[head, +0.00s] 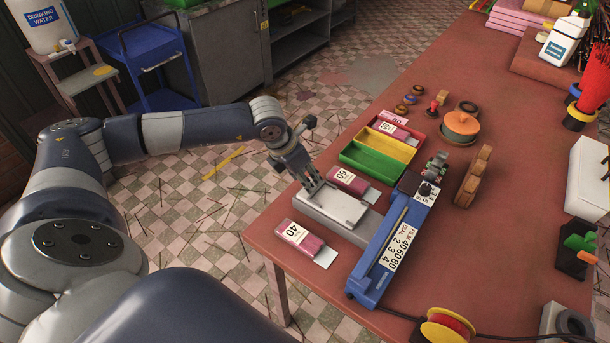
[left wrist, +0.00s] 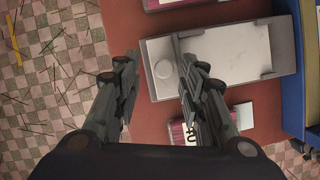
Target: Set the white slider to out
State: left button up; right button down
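The white slider (head: 338,207) is a flat pale plate lying in a grey tray (head: 345,233), beside the long blue machine (head: 398,245) with a number label. My right gripper is not in view.
A pink box marked 40 (head: 300,237) lies in front of the tray and a box marked 60 (head: 352,184) behind it. Green and yellow bins (head: 375,157) stand farther back. The table's left edge is close to the tray.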

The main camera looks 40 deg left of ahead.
pick_arm(q)
jog(key=v, duration=1.1)
jog(key=shift+a, duration=0.2)
jog(key=shift+s+r, duration=0.1)
jog(key=shift+r, duration=0.05)
